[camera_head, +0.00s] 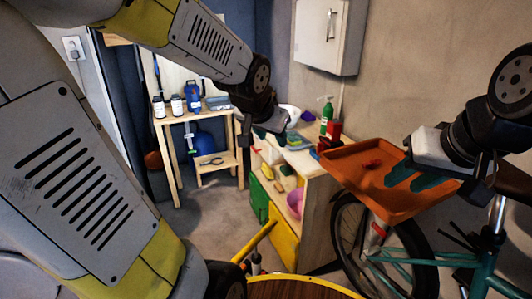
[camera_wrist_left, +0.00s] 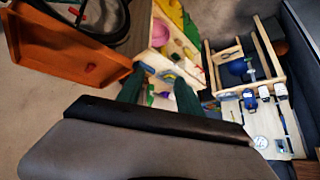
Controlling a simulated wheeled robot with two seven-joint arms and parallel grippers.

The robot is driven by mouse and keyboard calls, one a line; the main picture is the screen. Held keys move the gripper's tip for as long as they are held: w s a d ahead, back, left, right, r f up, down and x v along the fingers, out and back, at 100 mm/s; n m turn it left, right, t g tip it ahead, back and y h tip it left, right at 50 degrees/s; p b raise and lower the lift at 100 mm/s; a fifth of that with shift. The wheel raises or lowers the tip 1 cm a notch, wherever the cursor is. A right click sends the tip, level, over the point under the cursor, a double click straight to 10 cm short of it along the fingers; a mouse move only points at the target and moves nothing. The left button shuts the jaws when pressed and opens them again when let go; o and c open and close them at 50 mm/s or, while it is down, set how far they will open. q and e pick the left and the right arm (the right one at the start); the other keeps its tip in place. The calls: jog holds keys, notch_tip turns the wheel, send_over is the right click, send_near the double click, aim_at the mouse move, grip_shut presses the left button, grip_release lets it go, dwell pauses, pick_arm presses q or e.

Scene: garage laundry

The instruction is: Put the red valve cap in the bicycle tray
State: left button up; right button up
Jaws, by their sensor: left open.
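The red valve cap (camera_head: 371,165) lies on the floor of the orange bicycle tray (camera_head: 347,175), towards its back. A small red piece that looks like the same cap (camera_wrist_left: 90,68) also shows in the tray (camera_wrist_left: 45,50) in the left wrist view. My right gripper (camera_head: 418,179) is over the right part of the tray, its teal fingers apart, with the cap outside them to the left. My left gripper (camera_head: 268,133) is open in front of the shelf unit, left of the tray. Its spread teal fingers show in the left wrist view (camera_wrist_left: 158,93), with nothing held between them.
A shelf unit (camera_head: 288,222) with a pink bowl (camera_head: 295,200), a green bottle (camera_head: 326,112) and red items stands left of the tray. A wooden stand (camera_head: 170,160) with bottles is further back. The teal bicycle (camera_head: 410,256) is under the tray. A white cabinet (camera_head: 325,35) hangs above.

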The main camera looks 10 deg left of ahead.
pick_arm(q)
jog(key=s+r+n+g+h, duration=0.1)
jog(key=s+r+n, duration=0.1)
jog(key=s, duration=1.2)
jog(key=shift+s+a+n+g, duration=0.15)
jog(key=shift+s+n+g, duration=0.25)
jog(key=shift+a+r, duration=0.1)
